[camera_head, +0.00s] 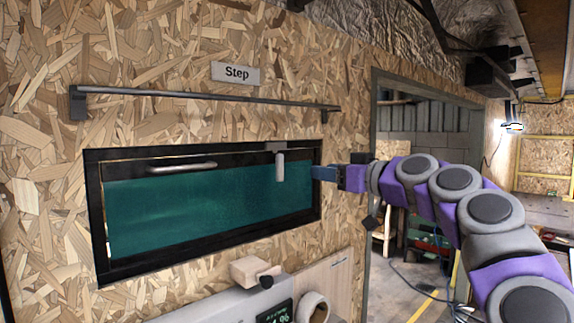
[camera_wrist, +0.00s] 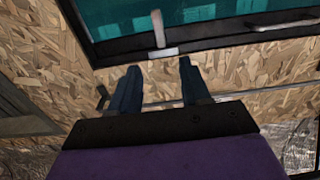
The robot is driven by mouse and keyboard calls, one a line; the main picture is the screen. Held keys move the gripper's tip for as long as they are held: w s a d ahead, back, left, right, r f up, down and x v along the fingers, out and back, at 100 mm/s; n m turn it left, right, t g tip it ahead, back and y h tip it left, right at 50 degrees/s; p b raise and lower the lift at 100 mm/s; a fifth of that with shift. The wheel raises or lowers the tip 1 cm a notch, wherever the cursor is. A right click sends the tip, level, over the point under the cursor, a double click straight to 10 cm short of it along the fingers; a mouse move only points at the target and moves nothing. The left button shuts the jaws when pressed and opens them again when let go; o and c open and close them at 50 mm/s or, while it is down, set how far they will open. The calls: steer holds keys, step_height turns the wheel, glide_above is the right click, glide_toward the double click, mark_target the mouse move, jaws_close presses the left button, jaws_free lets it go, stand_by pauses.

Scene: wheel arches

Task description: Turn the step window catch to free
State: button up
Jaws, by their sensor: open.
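The step window (camera_head: 200,200) is a wide green pane in a black frame, set in a chipboard wall under a "Step" sign (camera_head: 236,73). Its catch (camera_head: 280,164) is a light grey lever at the top right of the frame, hanging straight down over the pane. In the wrist view the catch (camera_wrist: 158,30) shows beyond and between my fingertips, with the picture turned over. My gripper (camera_head: 322,173) is at the right edge of the window frame, to the right of the catch and apart from it. In the wrist view my gripper (camera_wrist: 158,72) is open and empty.
A grey bar handle (camera_head: 182,166) sits on the window's upper left. A long dark rail (camera_head: 205,97) runs along the wall above the window. A wooden block (camera_head: 257,270) and a panel with a display stand below. A doorway (camera_head: 420,190) opens at right.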

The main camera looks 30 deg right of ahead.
steer(key=p, duration=0.1)
glide_toward(282, 165)
steer(key=w, duration=0.6)
steer(key=w+a, duration=0.1)
steer(key=w+p, duration=0.1)
steer(key=shift+a, duration=0.25)
steer(key=shift+w, duration=0.35)
steer(key=shift+d, duration=0.2)
steer(key=shift+d, duration=0.2)
steer(key=shift+a, duration=0.3)
steer(key=c, duration=0.5)
jaws_close()
